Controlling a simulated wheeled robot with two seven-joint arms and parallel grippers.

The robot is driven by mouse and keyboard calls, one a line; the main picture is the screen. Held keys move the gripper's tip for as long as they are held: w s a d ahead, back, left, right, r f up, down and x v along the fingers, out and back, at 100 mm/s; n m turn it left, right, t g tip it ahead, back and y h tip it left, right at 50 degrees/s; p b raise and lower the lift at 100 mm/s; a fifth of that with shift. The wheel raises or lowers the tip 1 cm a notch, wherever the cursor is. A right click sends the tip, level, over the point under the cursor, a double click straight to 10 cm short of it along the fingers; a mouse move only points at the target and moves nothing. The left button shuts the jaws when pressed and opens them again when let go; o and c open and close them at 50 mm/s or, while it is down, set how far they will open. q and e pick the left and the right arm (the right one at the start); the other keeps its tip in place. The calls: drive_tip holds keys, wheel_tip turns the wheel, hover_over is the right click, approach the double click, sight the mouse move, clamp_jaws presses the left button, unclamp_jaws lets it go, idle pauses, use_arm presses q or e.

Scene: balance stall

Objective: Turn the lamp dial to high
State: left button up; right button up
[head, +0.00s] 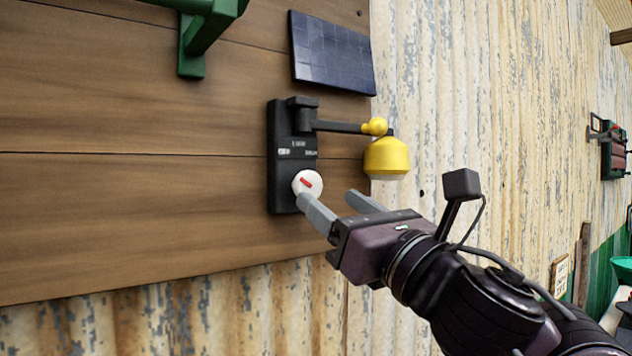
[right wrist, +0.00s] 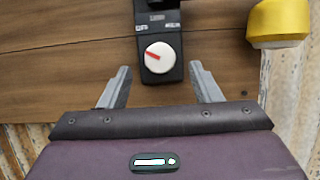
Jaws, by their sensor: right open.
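The lamp dial (head: 307,184) is a round white knob with a red pointer mark, low on a black lamp plate (head: 281,180) on the wooden wall. Small labels sit above it, too small to read. A yellow lamp head (head: 386,157) hangs on an arm to its right. In the right wrist view the dial (right wrist: 159,57) has its red mark pointing up and left. My right gripper (head: 336,199) is open just in front of the dial. In the right wrist view its fingers (right wrist: 161,80) stand apart on either side below the dial, apparently not touching it. My left gripper is not in view.
A dark solar panel (head: 332,52) is on the wall above the lamp. A green bracket (head: 192,50) is at upper left. Corrugated metal wall (head: 440,130) lies to the right. The wooden wall (head: 130,190) left of the lamp is bare.

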sight(311, 186)
drive_tip(key=p+x, duration=0.2)
drive_tip(key=x, duration=0.3)
drive_tip(key=shift+w+a, duration=0.15)
drive_tip(key=c, duration=1)
